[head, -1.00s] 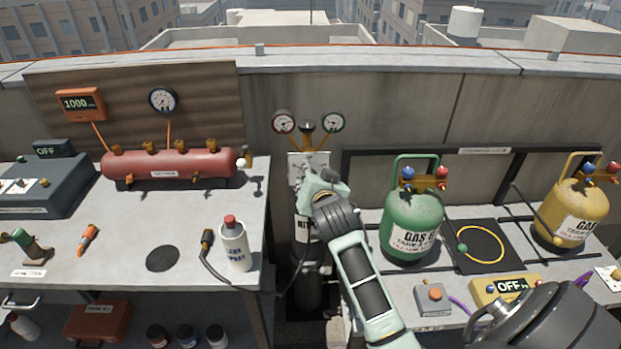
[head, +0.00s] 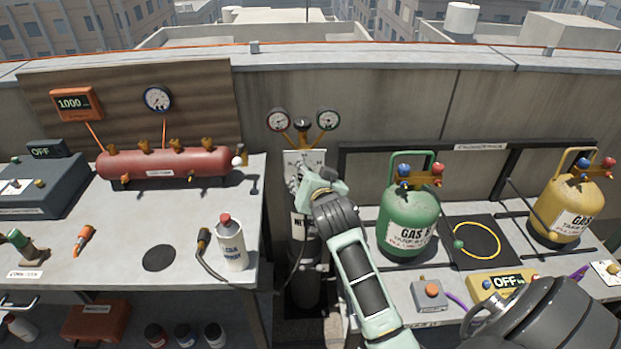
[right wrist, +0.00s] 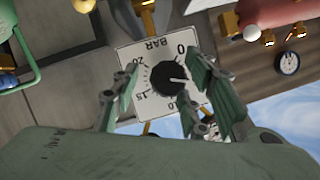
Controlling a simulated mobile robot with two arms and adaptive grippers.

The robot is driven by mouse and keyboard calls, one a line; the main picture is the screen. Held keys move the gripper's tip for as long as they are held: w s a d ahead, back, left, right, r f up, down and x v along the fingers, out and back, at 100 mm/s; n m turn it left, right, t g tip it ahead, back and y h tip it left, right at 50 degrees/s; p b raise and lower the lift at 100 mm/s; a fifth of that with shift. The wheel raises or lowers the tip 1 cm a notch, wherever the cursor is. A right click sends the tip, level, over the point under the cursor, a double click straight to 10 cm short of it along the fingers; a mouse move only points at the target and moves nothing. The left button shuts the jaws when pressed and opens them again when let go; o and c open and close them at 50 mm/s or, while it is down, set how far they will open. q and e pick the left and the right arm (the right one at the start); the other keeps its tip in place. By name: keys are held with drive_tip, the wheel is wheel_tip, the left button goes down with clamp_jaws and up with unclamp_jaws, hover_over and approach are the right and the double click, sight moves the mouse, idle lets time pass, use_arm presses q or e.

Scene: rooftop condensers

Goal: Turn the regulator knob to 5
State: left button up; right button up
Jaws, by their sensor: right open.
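The regulator knob (right wrist: 168,82) is black and round on a white dial plate (right wrist: 140,55) marked BAR, upside down in the right wrist view. The figures 0, 10, 15 and 20 show around it. Its white pointer line points to the right of the picture, toward plate hidden by a finger. My right gripper (right wrist: 165,74) is open, one green finger on each side of the knob; contact cannot be told. In the head view my right gripper (head: 312,178) covers the knob in front of the dial plate (head: 303,157), above the nitrogen cylinder (head: 302,228). My left gripper is out of view.
Two gauges (head: 279,120) (head: 328,119) stand above the plate. A bench with a red manifold (head: 165,163) and spray bottle (head: 231,246) is left. A green gas cylinder (head: 408,222) stands close right of my arm, a yellow one (head: 565,210) farther right.

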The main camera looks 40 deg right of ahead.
drive_tip(key=v, duration=1.2)
drive_tip(key=shift+d+f, duration=0.1)
drive_tip(key=w+a+f+n+g+y, duration=0.1)
drive_tip(key=a+f+n+y, duration=0.15)
drive_tip(key=f, duration=0.85)
drive_tip(key=w+a+f+n+g+y, duration=0.15)
drive_tip(key=a+f, duration=0.25)
drive_tip(key=f, duration=0.7)
drive_tip(key=s+a+f+n+g, duration=0.15)
drive_tip(key=s+f, duration=0.25)
drive_tip(key=f, duration=0.5)
drive_tip(key=s+a+f+n+g, duration=0.1)
drive_tip(key=s+a+f+n, duration=0.2)
drive_tip(key=f, duration=0.5)
drive_tip(key=s+a+f+g+y, duration=0.1)
drive_tip(key=s+a+f+g, duration=0.15)
drive_tip(key=s+f, duration=1.15)
drive_tip(key=s+d+f+n+g, duration=0.1)
drive_tip(key=s+f, duration=0.3)
drive_tip(key=s, duration=0.7)
drive_tip(key=s+d+f+n+g, duration=0.1)
drive_tip(key=s+f, duration=0.4)
drive_tip(key=s, duration=0.7)
drive_tip(key=shift+d+n+g, duration=0.4)
drive_tip(key=shift+n+g, duration=0.25)
drive_tip(key=shift+g, duration=0.5)
